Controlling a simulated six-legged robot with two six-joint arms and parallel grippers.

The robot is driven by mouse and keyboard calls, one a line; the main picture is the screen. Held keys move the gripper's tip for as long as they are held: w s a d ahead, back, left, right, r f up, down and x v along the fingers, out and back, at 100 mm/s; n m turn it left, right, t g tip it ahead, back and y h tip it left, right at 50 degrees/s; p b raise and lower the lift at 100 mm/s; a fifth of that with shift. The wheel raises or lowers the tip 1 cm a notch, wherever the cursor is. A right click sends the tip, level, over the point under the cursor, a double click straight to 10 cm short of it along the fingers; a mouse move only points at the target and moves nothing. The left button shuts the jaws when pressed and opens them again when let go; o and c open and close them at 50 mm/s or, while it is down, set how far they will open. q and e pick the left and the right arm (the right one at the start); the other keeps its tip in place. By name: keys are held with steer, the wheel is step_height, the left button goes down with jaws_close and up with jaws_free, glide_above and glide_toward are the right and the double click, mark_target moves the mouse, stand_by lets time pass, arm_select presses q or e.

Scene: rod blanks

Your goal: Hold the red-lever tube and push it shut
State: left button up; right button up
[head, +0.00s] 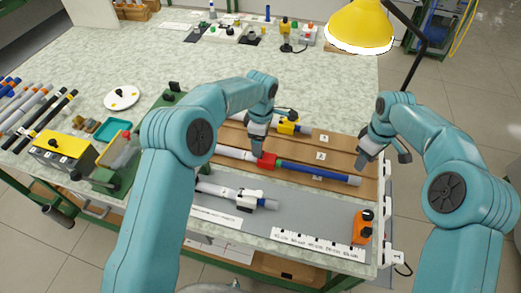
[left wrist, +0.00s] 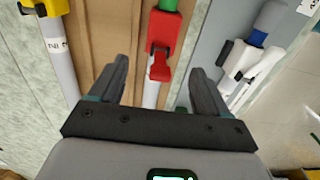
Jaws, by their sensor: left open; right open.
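The red-lever tube lies across a brown board. In the head view its red lever clamp (head: 266,160) sits between a white section (head: 235,153) on the left and a long blue section (head: 318,173) on the right. In the left wrist view the red clamp (left wrist: 162,45) has a green part above it and the white section (left wrist: 151,95) below. My left gripper (head: 257,147) is over the tube beside the red clamp. Its open fingers (left wrist: 160,68) stand either side of the white section, with nothing visibly gripped. My right gripper (head: 366,160) is open near the tube's blue end, apart from it.
A yellow-lever tube (head: 289,127) lies behind and a white-lever tube (head: 246,198) in front on the grey mat. An orange block (head: 362,226) and a ruler strip (head: 312,244) are at front right. A lamp (head: 361,27) hangs at the back.

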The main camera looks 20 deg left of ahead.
arm_select(q)
step_height(320, 180, down, 6)
steer(key=shift+a+r, duration=0.1)
steer(key=c, duration=1.2)
steer(key=shift+c, duration=0.4)
arm_select(e)
steer(key=o, duration=0.3)
